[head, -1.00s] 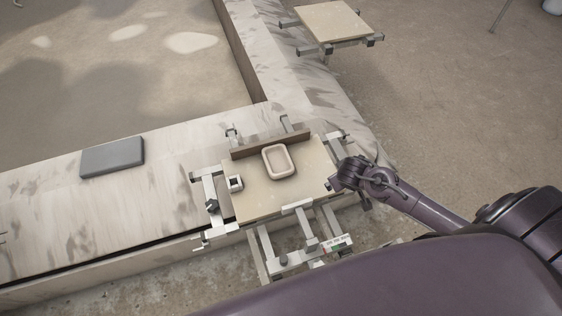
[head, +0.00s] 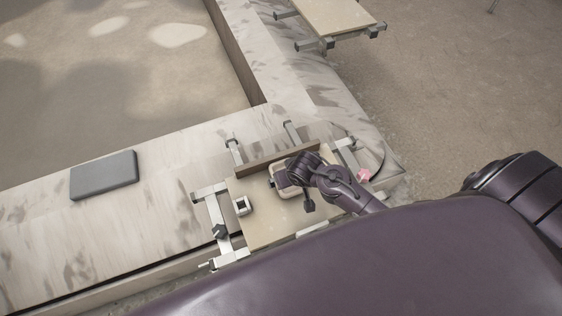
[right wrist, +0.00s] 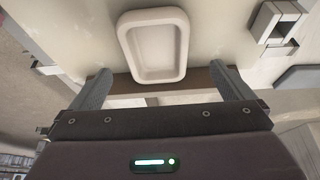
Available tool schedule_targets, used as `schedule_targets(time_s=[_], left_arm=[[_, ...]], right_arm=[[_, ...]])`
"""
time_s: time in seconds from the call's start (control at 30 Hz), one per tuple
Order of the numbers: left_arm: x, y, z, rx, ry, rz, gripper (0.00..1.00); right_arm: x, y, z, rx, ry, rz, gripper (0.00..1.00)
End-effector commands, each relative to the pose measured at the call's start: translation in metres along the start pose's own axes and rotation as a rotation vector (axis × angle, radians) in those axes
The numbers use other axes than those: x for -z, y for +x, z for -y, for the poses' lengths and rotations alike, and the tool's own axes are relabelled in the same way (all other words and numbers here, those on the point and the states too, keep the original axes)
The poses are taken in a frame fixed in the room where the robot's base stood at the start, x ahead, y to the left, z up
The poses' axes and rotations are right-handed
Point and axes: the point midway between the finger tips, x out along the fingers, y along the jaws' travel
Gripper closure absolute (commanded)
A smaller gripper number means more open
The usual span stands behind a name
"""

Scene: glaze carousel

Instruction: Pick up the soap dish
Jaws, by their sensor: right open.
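The soap dish is a cream, rounded rectangular dish with a raised rim. It lies on a beige board (head: 258,222) clamped at the corner of the ledge. In the head view the soap dish (head: 284,193) is mostly hidden behind my right gripper (head: 286,184), which is over it. In the right wrist view the soap dish (right wrist: 154,46) is in full sight, ahead of the two spread fingers of my right gripper (right wrist: 155,85). The fingers are open with nothing between them, one toward each side of the dish. My left gripper is not in view.
A brown wooden strip (head: 262,163) stands along the board's far edge, close behind the dish. A small metal square block (head: 242,205) sits on the board's left part. A grey slab (head: 104,176) lies on the ledge at left. Another board (head: 326,14) is at the top.

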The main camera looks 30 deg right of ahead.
Motion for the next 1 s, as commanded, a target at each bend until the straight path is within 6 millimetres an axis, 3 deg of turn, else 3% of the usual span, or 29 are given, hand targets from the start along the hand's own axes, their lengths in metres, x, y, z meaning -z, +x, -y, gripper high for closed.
schedule_targets(time_s=[0.4,0.6,0.9,1.0], left_arm=[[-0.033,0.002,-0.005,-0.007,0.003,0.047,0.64],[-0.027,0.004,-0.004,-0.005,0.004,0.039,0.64],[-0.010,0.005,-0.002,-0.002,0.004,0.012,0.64],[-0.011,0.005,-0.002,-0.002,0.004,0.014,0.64]], right_arm=[[0.004,0.047,-0.004,-0.001,0.000,0.001,0.00],[0.005,0.072,-0.006,-0.001,0.000,0.001,0.00],[0.005,0.076,-0.006,0.000,0.000,0.000,0.00],[0.005,0.076,-0.006,0.000,0.000,0.000,0.12]])
